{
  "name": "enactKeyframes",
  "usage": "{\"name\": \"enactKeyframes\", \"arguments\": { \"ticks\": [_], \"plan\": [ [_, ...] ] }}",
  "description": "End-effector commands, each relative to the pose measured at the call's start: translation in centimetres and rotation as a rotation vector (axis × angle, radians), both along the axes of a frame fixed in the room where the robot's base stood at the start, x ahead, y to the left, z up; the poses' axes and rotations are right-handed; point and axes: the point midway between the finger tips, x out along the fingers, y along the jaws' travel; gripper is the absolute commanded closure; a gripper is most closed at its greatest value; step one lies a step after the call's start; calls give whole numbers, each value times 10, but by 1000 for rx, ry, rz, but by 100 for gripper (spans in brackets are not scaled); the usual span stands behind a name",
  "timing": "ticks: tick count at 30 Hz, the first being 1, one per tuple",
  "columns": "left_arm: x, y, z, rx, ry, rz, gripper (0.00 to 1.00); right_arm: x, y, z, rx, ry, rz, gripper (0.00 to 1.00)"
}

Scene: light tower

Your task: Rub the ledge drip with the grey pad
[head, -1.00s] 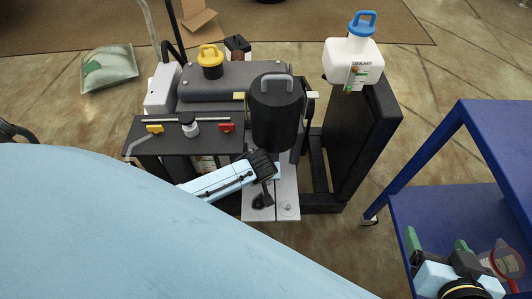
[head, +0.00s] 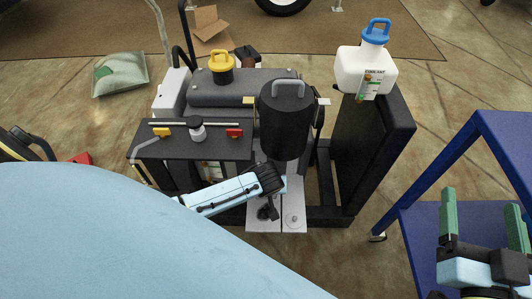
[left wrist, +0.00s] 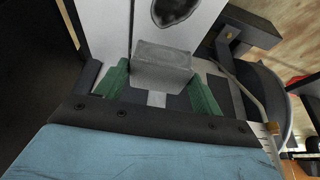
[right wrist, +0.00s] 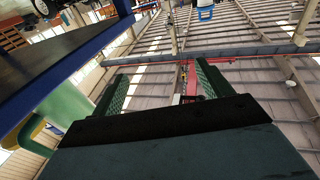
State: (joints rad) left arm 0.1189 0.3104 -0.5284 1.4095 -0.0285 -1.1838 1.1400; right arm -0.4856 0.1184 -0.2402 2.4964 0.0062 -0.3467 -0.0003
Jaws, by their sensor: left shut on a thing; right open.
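The ledge drip (left wrist: 174,8) is a dark blotch with a paler middle on a light ledge (left wrist: 103,25), at the top of the left wrist view. It also shows in the head view (head: 267,212) on the ledge below the black cylinder. My left gripper (left wrist: 160,80) is shut on the grey pad (left wrist: 163,62), held between its green fingers. The pad is just short of the drip in that view; I cannot tell whether it touches the ledge. My right gripper (head: 480,220) is open and empty at the right, green fingers pointing up; it also shows in the right wrist view (right wrist: 160,85).
A black cylinder (head: 286,120) with a grey handle overhangs the ledge. A white blue-capped jug (head: 365,72) stands on a black block to the right. A blue cart frame (head: 420,180) is beside my right gripper. A dark shelf (head: 190,145) lies left of the cylinder.

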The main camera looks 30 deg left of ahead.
Motion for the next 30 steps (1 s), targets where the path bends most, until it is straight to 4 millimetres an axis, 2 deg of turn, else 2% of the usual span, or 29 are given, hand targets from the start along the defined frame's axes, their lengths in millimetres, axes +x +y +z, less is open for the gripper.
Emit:
{"name": "enactKeyframes", "arguments": {
  "ticks": [10, 18, 24, 30],
  "plan": [
    [0, 0, -16, 0, 0, 0, 55, -8, 4, 38, 84, -275, 13, 22],
    [0, 0, -29, 0, 0, -1, 55, -24, 2, 64, 158, -522, 18, 22],
    [0, 0, -35, 0, 0, -1, 55, -36, 0, 75, 194, -638, 20, 22],
    [0, 0, -36, -1, -1, 0, 55, -40, -1, 80, 206, -678, 21, 22]
  ]
}}
